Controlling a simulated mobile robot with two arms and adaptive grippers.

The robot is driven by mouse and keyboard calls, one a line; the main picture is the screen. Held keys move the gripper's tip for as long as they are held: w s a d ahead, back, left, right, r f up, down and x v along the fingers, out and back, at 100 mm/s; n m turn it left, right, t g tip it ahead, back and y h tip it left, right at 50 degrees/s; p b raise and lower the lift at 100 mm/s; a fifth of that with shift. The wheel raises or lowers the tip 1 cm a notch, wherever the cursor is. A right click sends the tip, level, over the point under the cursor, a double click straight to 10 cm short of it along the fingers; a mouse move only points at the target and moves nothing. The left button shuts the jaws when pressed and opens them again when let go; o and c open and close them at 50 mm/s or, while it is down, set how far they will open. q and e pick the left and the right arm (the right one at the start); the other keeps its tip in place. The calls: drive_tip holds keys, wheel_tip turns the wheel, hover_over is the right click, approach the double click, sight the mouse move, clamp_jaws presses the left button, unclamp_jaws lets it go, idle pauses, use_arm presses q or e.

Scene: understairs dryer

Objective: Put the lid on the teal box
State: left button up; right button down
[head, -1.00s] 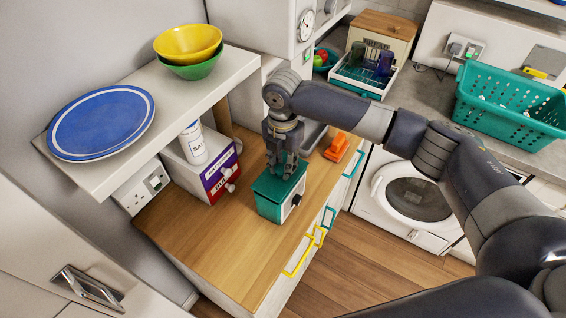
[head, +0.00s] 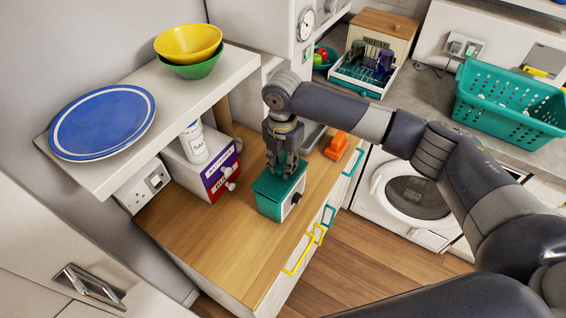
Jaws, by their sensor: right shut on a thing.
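The teal box (head: 268,207) stands on the wooden counter, with a pale front panel and a dark round knob on its right side. A teal lid (head: 268,187) lies on or just at its top; I cannot tell whether it is fully seated. My right gripper (head: 283,172) points down at the box's top and is shut on the lid, its fingers partly hiding the far part of the lid. My left gripper is not in view.
A small purple and red drawer unit (head: 218,177) with a salt container (head: 193,143) stands left of the box. An orange object (head: 337,146) lies behind it, to the right. A shelf (head: 150,130) overhangs the left side. The near counter (head: 220,245) is clear.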

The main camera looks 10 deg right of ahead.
drive_tip(key=shift+p, duration=0.35)
idle(0.3)
drive_tip(key=c, duration=1.2)
unclamp_jaws()
drive_tip(key=o, duration=0.5)
